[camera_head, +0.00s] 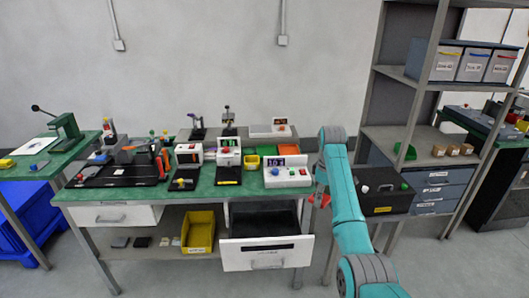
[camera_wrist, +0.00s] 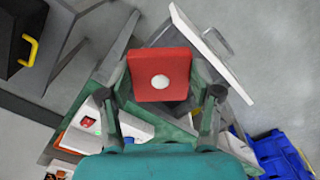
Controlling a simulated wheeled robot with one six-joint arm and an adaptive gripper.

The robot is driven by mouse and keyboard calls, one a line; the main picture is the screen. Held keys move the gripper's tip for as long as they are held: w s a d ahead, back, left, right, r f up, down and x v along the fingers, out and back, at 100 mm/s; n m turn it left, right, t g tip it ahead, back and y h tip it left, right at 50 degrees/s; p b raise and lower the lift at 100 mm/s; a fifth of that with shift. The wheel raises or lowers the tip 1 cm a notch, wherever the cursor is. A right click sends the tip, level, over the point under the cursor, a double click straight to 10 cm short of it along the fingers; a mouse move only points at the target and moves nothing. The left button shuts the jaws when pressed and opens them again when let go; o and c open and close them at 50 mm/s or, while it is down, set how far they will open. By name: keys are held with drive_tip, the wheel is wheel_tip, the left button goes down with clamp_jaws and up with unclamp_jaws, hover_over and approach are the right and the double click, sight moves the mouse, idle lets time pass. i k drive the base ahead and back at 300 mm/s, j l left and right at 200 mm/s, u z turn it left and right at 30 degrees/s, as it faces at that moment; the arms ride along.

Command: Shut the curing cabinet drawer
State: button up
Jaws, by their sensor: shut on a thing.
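A drawer with a white front (camera_head: 267,255) and a grey handle stands pulled out under the right part of the green bench; its dark inside shows from above. I cannot read its label, so I cannot tell for sure that it is the curing cabinet drawer. Its front edge also shows in the wrist view (camera_wrist: 212,52). My gripper (camera_head: 321,200) is above and to the right of the drawer front, apart from it. In the wrist view my gripper (camera_wrist: 162,108) is shut on a red block (camera_wrist: 160,75) with a white round spot.
A closed white drawer (camera_head: 115,215) is at the bench's left. A yellow bin (camera_head: 198,230) stands on the lower shelf. Devices crowd the green bench top (camera_head: 130,196). A black box (camera_head: 385,199) stands right of my arm, before a shelf rack (camera_head: 405,135). Floor in front is clear.

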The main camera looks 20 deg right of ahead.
sight(263, 234)
drive_tip(key=i, duration=1.1)
